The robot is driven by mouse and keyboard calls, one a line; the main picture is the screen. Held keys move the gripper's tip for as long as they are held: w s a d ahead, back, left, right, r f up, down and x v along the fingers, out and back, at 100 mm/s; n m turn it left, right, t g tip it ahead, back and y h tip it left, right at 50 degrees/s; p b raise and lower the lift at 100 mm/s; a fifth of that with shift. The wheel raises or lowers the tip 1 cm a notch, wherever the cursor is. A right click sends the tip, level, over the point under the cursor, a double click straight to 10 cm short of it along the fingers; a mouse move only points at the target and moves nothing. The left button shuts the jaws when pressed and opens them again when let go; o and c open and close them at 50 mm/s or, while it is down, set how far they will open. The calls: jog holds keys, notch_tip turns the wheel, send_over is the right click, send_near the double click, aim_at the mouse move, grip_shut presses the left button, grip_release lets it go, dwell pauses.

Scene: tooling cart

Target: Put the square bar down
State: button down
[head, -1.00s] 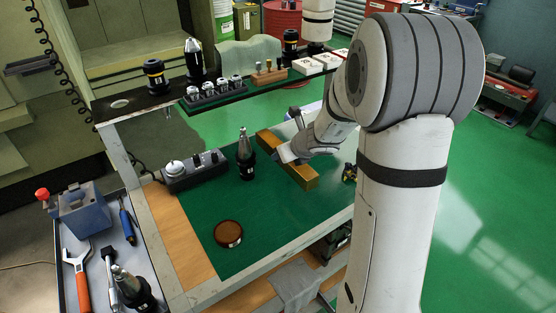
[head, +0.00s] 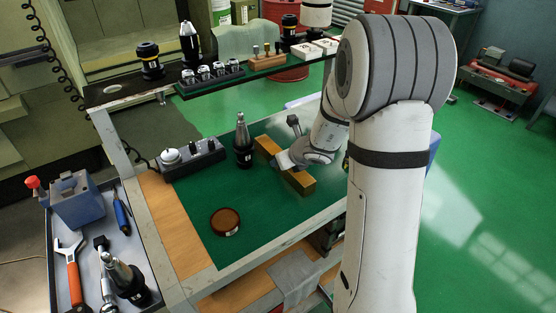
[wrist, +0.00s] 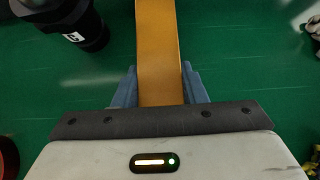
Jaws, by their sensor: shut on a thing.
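The square bar (head: 299,181) is a long brass-coloured bar over the green mat (head: 200,215) of the cart top. It also shows in the wrist view (wrist: 158,45), running straight out from between the jaws. My gripper (head: 283,161) is across the bar's middle in the head view and hides part of it. In the wrist view my gripper (wrist: 160,88) has its two blue-grey fingers against the bar's sides, shut on it. I cannot tell whether the bar's underside touches the mat.
A black tool holder (head: 243,148) stands upright just left of the bar. A grey block with knobs (head: 190,158) is further left. A round brown-topped puck (head: 225,221) lies at the front of the mat. The mat between puck and bar is clear. A raised shelf (head: 215,85) spans the back.

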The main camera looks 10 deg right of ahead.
jog(key=shift+w, duration=0.1)
jog(key=c, duration=0.9)
grip_release()
